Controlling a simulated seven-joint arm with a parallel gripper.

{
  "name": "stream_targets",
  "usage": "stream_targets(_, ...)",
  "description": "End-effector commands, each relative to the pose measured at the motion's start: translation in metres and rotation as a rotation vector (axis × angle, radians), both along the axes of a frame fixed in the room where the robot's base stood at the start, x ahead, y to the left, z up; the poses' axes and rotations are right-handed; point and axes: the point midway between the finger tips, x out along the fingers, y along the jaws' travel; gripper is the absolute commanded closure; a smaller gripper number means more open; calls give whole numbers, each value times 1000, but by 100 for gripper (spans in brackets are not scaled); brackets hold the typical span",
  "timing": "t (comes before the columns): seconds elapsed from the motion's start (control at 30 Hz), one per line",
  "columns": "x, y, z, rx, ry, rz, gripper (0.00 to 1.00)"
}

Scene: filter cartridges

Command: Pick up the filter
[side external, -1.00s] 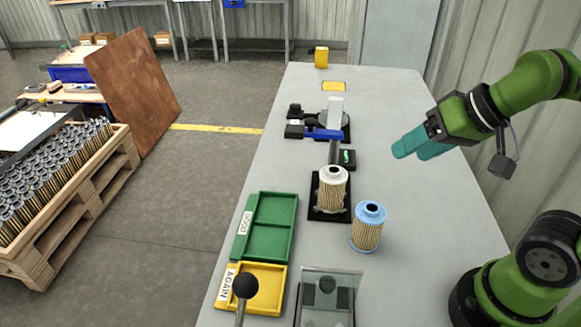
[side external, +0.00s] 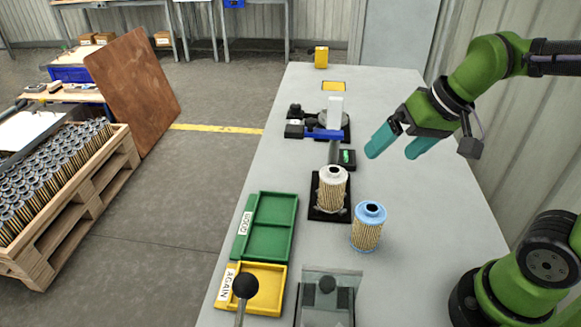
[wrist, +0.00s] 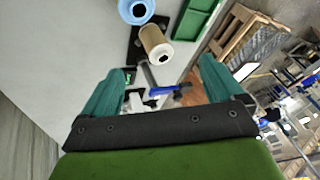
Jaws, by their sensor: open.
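A filter with a blue cap (side external: 367,228) and pleated tan sides stands upright on the table. A second filter with a white cap (side external: 332,189) stands upright on a black base just behind and left of it. Both also show at the top of the wrist view, the blue one (wrist: 136,10) left of the white one (wrist: 155,42). My gripper (side external: 393,147) is open and empty, with teal fingers apart, in the air above the table. It is behind and above both filters, touching neither.
A green tray marked GOOD (side external: 297,222) and a yellow tray marked AGAIN (side external: 284,290) lie left of the filters. A clear-covered box (side external: 327,311) is at the near edge. A device with a blue part (side external: 324,134) stands behind the white filter. The table's right side is clear.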

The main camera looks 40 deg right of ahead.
Motion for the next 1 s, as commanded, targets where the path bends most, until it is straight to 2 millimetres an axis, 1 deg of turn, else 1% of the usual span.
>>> stream_targets(0.03, 17, 2, -3, -8, 58, 2, 6)
stream_targets(0.17, 56, 5, -10, -28, 191, -23, 6)
stream_targets(0.3, 96, 8, -24, -62, 329, -79, 6)
stream_targets(0.4, 120, 8, -32, -87, 405, -136, 6)
stream_targets(0.5, 138, 8, -33, -106, 454, -201, 6)
stream_targets(0.57, 144, 6, -28, -109, 464, -238, 6)
stream_targets(0.6, 145, 5, -22, -108, 465, -261, 6)
stream_targets(0.63, 145, 5, -19, -106, 467, -276, 6)
stream_targets(0.67, 143, 5, -20, -105, 475, -286, 6)
stream_targets(0.77, 140, 5, -32, -103, 491, -301, 6)
stream_targets(0.87, 139, 5, -52, -102, 491, -300, 6)
stream_targets(1.0, 139, 4, -83, -102, 491, -300, 6)
